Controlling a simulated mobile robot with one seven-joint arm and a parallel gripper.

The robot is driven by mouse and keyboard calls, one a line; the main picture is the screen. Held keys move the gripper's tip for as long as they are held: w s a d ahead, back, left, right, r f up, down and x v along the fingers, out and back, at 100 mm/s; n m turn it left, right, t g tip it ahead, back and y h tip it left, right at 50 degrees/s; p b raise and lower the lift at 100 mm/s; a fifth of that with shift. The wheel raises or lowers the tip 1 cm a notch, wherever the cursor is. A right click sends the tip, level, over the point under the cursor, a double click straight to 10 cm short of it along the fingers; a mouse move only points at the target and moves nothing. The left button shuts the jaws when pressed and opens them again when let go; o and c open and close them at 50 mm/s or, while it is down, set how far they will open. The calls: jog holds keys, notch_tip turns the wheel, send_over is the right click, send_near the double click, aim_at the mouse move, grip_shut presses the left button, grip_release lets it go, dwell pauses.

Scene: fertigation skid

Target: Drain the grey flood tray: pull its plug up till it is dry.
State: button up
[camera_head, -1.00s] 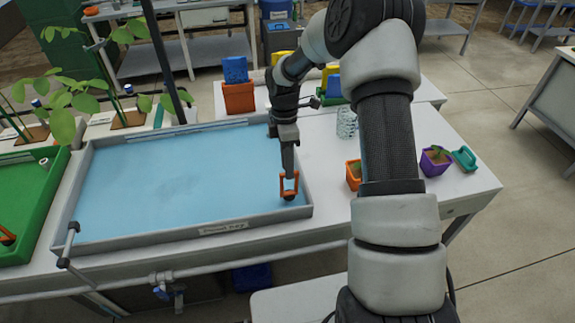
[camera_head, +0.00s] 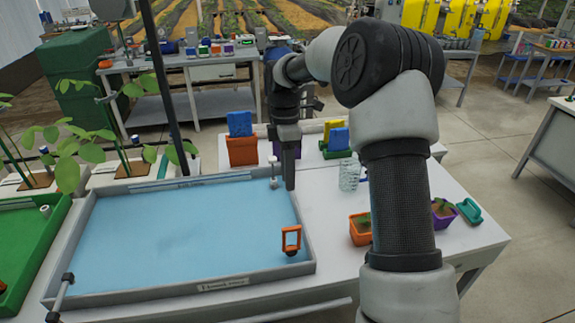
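The grey flood tray (camera_head: 308,255) sits on the white bench, with blue water (camera_head: 190,225) across its floor. Its orange plug (camera_head: 291,241), with an upright square loop handle and a dark base, stands in the tray's near right corner. My gripper (camera_head: 289,186) points down near the tray's far right corner, above and apart from the plug. Nothing shows in it. Its fingers appear as one dark narrow shape, so I cannot see whether they are apart. A small white fitting (camera_head: 273,182) stands inside the tray just left of my gripper.
A green tray (camera_head: 25,245) lies at the left. Orange (camera_head: 360,228) and purple (camera_head: 442,212) plant pots and a clear cup (camera_head: 349,174) stand right of the tray. A dark post (camera_head: 165,85) and leafy plants rise behind it. My arm covers part of the bench.

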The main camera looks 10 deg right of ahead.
jog(key=shift+w+r, duration=0.15)
jog(key=shift+r, duration=0.6)
jog(key=shift+w+r, duration=0.15)
jog(key=shift+r, duration=0.55)
jog(key=s+r+m+t+h, duration=0.1)
jog(key=s+r+m+t, duration=0.3)
jog(key=s+r+m, duration=0.75)
jog(key=s+m+t+y, duration=0.1)
jog(key=s+m+t, duration=0.2)
jog(key=s, duration=1.4)
jog(key=m, duration=0.3)
jog(key=shift+s+d+r+t, duration=0.15)
jog(key=shift+d+r+t, duration=0.15)
jog(key=shift+d+t, duration=0.1)
